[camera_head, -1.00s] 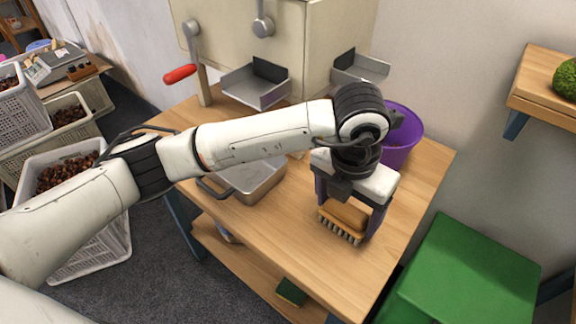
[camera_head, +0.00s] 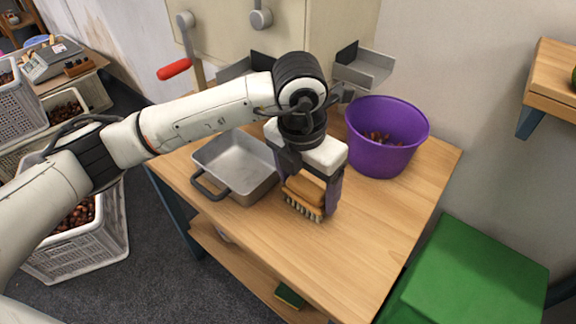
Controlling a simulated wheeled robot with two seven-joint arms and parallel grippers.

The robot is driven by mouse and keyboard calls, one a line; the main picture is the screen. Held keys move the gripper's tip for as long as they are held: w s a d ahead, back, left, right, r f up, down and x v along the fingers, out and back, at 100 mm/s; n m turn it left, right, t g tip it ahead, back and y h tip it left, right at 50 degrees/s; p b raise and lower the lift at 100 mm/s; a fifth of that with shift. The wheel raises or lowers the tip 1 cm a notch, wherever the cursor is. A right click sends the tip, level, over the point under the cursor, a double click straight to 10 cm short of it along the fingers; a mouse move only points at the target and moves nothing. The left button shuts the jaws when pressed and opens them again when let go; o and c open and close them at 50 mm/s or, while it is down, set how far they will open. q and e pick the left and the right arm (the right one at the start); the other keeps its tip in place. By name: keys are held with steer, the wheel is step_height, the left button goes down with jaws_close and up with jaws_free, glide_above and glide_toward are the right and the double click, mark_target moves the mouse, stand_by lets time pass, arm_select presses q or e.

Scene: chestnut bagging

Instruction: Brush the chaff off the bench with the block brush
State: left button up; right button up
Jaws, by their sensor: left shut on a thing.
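The block brush (camera_head: 304,192), with a tan wooden back and pale bristles, is held between the fingers of my left gripper (camera_head: 308,190). The gripper is shut on it, with the bristles facing down at or just above the bench top. I cannot tell whether they touch. The wooden bench (camera_head: 352,252) spreads around it. I cannot make out any chaff on the bare wood, and the arm hides part of the bench. My right gripper is not in view.
A purple bucket (camera_head: 384,150) with brown bits inside stands right of the gripper. A metal pan (camera_head: 237,162) sits to its left. A cream machine (camera_head: 330,25) with metal chutes stands behind. A green box (camera_head: 465,275) is at the right. The bench's front right is clear.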

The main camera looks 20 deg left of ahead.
arm_select(q)
steer(key=shift+w+a+r+p, duration=0.1)
steer(key=shift+a+r+p, duration=0.15)
steer(key=shift+r+p, duration=0.05)
step_height(320, 180, up, 3)
steer(key=shift+d+r+p, duration=0.1)
steer(key=shift+r+p, duration=0.05)
steer(key=shift+p, duration=0.55)
step_height(320, 180, up, 2)
steer(key=shift+r+p, duration=0.1)
steer(key=shift+p, duration=0.5)
steer(key=shift+r+p, duration=0.55)
steer(key=shift+r, duration=0.55)
